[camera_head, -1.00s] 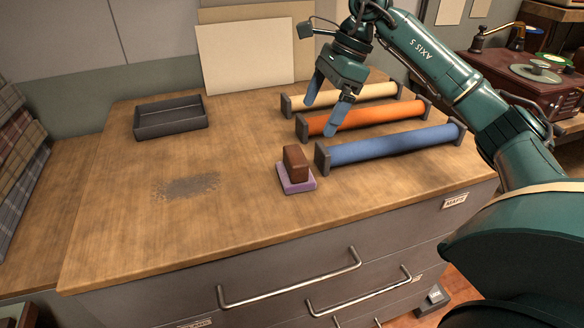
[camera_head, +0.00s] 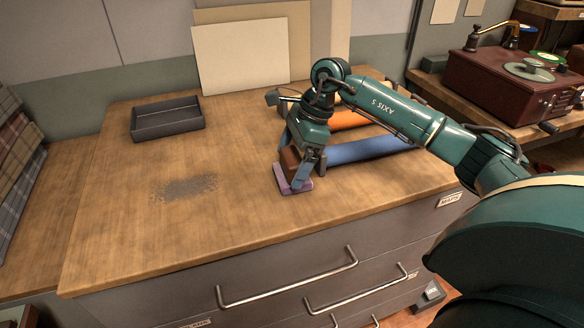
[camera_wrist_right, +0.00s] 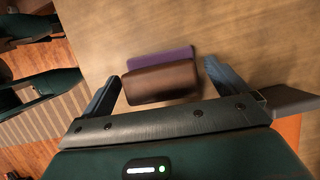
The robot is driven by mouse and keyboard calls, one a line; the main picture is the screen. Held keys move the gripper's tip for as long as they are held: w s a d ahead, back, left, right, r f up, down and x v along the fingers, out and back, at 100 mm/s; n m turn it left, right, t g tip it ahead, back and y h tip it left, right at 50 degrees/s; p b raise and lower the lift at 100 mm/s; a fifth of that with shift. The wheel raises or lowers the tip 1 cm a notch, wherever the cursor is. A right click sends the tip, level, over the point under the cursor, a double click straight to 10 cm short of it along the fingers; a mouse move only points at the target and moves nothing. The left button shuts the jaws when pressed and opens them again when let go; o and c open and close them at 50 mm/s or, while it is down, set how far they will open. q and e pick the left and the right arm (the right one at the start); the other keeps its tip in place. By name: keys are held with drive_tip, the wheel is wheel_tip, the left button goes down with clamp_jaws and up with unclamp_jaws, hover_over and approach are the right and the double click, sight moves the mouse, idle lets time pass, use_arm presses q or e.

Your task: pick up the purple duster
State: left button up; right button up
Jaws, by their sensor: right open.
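The purple duster (camera_head: 297,187) stands on the wooden cabinet top, with a brown block handle on a purple pad. My right gripper (camera_head: 296,166) is low over it, its fingers on either side of the brown handle. In the right wrist view the duster (camera_wrist_right: 160,82) lies between the open fingertips of my right gripper (camera_wrist_right: 163,82), with a gap on each side of the handle. My left gripper is not in view.
Blue (camera_head: 370,150) and orange (camera_head: 347,119) rolls lie just behind, partly hidden by my right arm. A dark empty tray (camera_head: 168,127) stands at the back left, and a dark smudge (camera_head: 186,188) marks the top. The front left of the top is clear.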

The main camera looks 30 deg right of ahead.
sight(292, 156)
drive_tip(key=c, duration=1.1)
drive_tip(key=shift+r, duration=0.1)
wheel_tip(292, 156, up, 10)
drive_tip(key=shift+f, duration=0.1)
